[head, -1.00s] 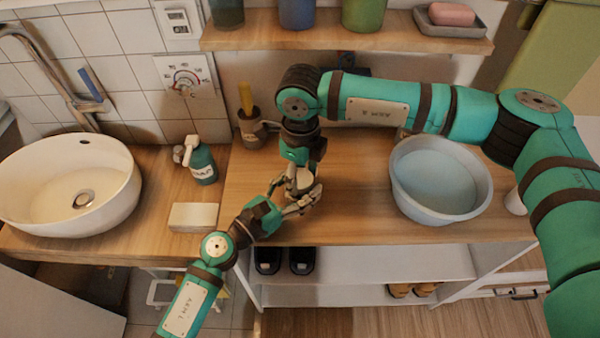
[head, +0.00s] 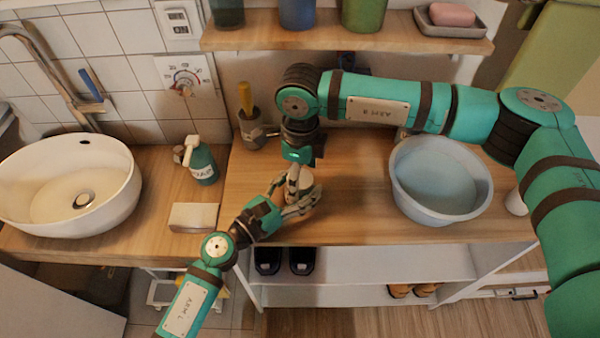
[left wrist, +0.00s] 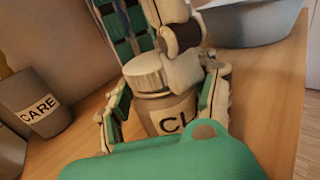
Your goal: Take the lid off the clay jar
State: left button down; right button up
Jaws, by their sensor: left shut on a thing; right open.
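The clay jar (left wrist: 165,110) stands on the wooden counter; its label shows "CL" and the rest is covered. Its pale round lid (left wrist: 145,74) sits on top in the left wrist view. My left gripper (head: 297,195) is shut around the jar body, with fingers on both sides of it in the left wrist view (left wrist: 165,115). My right gripper (head: 296,172) points down over the jar from above, open. One of its pale fingers comes down beside the lid in the left wrist view. Much of the jar and lid is hidden by the grippers in the head view.
A grey-blue basin (head: 440,205) stands right of the jar. A pot marked "CARE" (left wrist: 38,105) with a yellow-handled tool stands behind left. A soap bottle (head: 202,163), a pale block (head: 194,217) and a white sink (head: 115,205) are further left. A shelf (head: 345,42) hangs above.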

notch_tip(320, 180, up, 4)
jog(key=shift+r, duration=0.15)
jog(key=shift+c, duration=0.2)
jog(key=m, duration=0.1)
jog(key=r+m, duration=0.1)
jog(key=m, duration=0.1)
jog(key=r+m, duration=0.1)
jog(key=m, duration=0.3)
jog(key=r+m, duration=0.1)
jog(key=m, duration=0.1)
jog(key=shift+r+m, duration=0.15)
jog(key=shift+m, duration=0.25)
jog(key=shift+f, duration=3.95)
jog(key=c, duration=1.3)
jog(key=shift+o, duration=0.2)
jog(key=n, duration=0.9)
jog(key=shift+n, duration=0.4)
